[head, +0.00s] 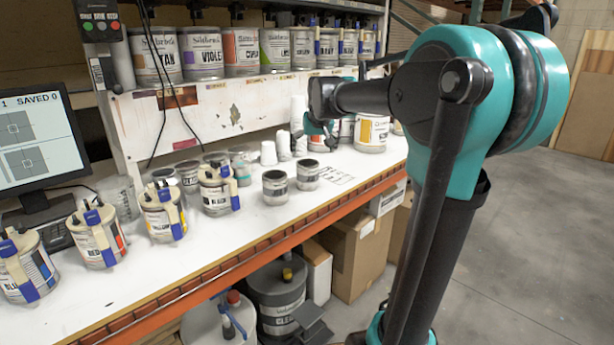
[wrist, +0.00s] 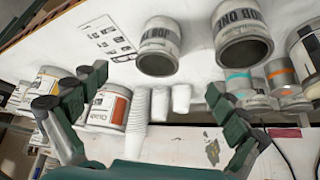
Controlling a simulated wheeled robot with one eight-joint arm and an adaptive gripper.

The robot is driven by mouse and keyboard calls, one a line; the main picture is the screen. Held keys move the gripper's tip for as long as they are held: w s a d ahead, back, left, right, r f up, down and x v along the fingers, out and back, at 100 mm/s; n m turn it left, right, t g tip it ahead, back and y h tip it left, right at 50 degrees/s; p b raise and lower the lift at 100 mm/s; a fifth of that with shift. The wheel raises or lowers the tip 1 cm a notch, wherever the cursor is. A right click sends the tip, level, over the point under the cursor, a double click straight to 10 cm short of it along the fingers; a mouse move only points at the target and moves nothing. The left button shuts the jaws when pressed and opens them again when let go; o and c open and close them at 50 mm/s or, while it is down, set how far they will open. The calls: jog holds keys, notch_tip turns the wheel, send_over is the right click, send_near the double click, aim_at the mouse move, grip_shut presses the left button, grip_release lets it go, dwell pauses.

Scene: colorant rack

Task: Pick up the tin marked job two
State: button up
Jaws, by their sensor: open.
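Two small grey tins stand on the white bench. The wrist view is upside down. There, the tin at the right (wrist: 241,38) has lettering that seems to read job one. The label of the other tin (wrist: 158,46) is only partly legible, so I cannot confirm job two on it. In the head view the tins are the nearer one (head: 275,188) and the farther one (head: 307,175); their lettering is too small to read. My gripper (wrist: 156,84) is open with nothing between its fingers. In the head view my gripper (head: 322,138) is above the bench, behind the tins and apart from them.
White paper cups (head: 299,125) stand near my gripper. Large colorant cans (head: 371,133) stand to the right. Clamped cans (head: 163,212) line the bench's left side. A printed sheet (head: 336,179) lies right of the tins. A shelf of cans (head: 203,52) overhangs the back.

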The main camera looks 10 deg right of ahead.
aim_at(308, 177)
jog(key=x, duration=1.7)
jog(key=shift+s, duration=0.15)
jog(key=c, duration=1.3)
jog(key=shift+o, duration=0.2)
